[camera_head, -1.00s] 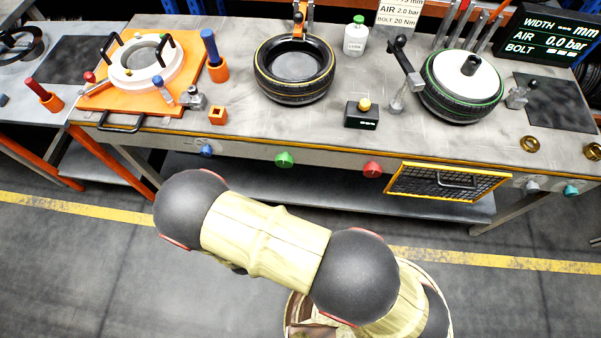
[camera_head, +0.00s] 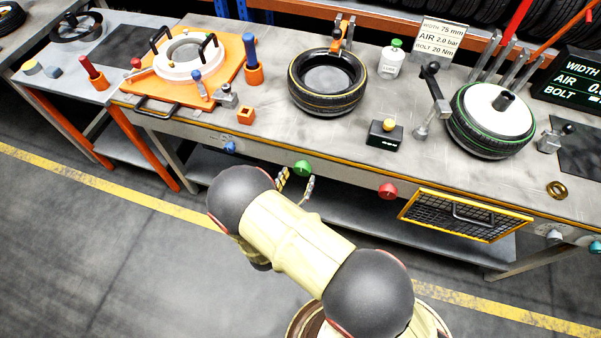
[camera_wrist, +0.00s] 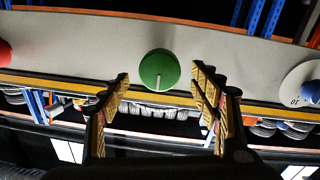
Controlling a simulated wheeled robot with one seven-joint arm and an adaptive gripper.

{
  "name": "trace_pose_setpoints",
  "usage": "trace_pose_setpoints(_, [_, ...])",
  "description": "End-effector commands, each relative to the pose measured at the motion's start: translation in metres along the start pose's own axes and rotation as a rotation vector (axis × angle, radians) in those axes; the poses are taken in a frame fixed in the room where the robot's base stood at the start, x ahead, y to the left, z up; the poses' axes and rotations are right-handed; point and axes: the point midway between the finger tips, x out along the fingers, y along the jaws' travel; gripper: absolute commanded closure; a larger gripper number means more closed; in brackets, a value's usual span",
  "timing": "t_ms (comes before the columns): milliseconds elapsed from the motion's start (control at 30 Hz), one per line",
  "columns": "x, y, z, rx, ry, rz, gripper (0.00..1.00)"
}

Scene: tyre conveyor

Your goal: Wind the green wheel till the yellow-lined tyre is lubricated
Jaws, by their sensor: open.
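The green wheel (camera_head: 303,167) is a small round knob on the bench's front face. In the wrist view the green wheel (camera_wrist: 159,69) shows a pale line pointing to the picture's bottom. My gripper (camera_head: 297,184) is open just in front of it. In the wrist view the open fingers of my gripper (camera_wrist: 160,95) stand on either side of the wheel, apart from it.
A red knob (camera_head: 388,191) and a blue knob (camera_head: 230,147) flank the green wheel on the bench front. A green-lined tyre (camera_head: 492,120), a white bottle (camera_head: 391,60) and a black button box (camera_head: 385,135) are on the bench. A mesh basket (camera_head: 465,214) juts out at the right.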

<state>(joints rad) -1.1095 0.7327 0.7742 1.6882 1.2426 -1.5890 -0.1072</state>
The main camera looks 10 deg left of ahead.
Motion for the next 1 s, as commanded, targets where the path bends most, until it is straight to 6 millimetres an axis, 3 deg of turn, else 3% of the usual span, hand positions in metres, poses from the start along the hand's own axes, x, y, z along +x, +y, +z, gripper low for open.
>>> trace_pose_setpoints(200, [0.025, 0.000, 0.001, 0.001, 0.000, 0.001, 0.37])
trace_pose_setpoints(567, [0.030, 0.000, 0.000, 0.000, -0.001, -0.001, 0.37])
trace_pose_setpoints(1000, [0.030, 0.000, 0.000, 0.001, -0.001, -0.001, 0.61])
